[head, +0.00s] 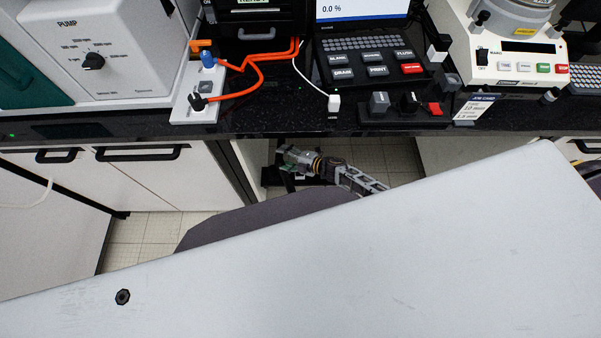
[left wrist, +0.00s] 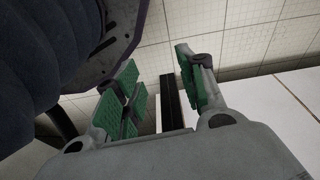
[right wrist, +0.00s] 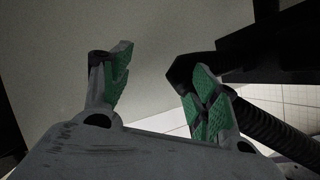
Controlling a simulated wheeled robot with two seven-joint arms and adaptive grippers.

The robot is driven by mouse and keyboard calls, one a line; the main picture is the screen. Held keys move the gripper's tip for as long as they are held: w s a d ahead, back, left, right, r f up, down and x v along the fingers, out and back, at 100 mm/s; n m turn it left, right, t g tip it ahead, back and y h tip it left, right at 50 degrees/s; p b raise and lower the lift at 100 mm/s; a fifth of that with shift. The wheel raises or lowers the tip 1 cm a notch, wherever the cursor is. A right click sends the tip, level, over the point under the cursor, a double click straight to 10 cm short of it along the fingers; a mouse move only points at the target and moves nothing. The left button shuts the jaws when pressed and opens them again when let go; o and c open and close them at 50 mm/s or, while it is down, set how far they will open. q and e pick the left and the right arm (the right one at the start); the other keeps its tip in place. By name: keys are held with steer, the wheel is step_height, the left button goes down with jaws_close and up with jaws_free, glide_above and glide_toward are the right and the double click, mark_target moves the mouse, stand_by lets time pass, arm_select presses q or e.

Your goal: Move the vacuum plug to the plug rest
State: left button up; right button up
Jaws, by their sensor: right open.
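A small white plug-like piece (head: 334,103) ends a thin white cord near the bench's front edge. I cannot tell for sure which is the vacuum plug or the plug rest. My right gripper (head: 292,160) is below the bench edge, apart from these pieces; its fingers (right wrist: 158,85) stand apart, empty. My left gripper (left wrist: 160,90) is open and empty, outside the head view.
The pump box (head: 92,45) stands at the left. A laptop-like console (head: 365,50) and a knob panel (head: 385,108) are in the middle, and a cream machine (head: 510,60) is at the right. Drawer handles (head: 140,153) stick out under the bench edge. The bench front beside the white block is clear.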

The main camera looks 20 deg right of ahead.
steer(key=a+r+n+g+y+b, duration=0.35)
steer(key=a+n+g+b, duration=0.45)
steer(key=n, duration=0.6)
steer(key=d+f+n+h+b, duration=0.2)
steer(key=d+n+h+b, duration=0.2)
steer(key=b, duration=0.1)
steer(key=s+d+f+n+g+h+b, duration=0.1)
steer(key=d+f+n+h+b, duration=0.1)
steer(key=d+n+h+b, duration=0.2)
steer(key=d+f+n+h+b, duration=0.2)
steer(key=d+n+h+b, duration=0.3)
steer(key=b, duration=0.1)
steer(key=shift+s+f+n+g, duration=0.2)
steer(key=shift+n+g, duration=0.1)
steer(key=shift+g, duration=0.1)
arm_select(q)
steer(key=w+d+r+t, duration=0.1)
steer(key=w+d+r, duration=0.1)
steer(key=w+r, duration=0.2)
steer(key=w+d+r+h, duration=0.1)
steer(key=w+d+r, duration=0.2)
steer(key=r, duration=0.5)
steer(key=shift+w+r+t, duration=0.2)
steer(key=shift+w+t, duration=0.2)
arm_select(e)
steer(key=shift+w+d+r+h, duration=0.1)
steer(key=shift+d+r+h, duration=0.1)
steer(key=shift+d+h, duration=0.15)
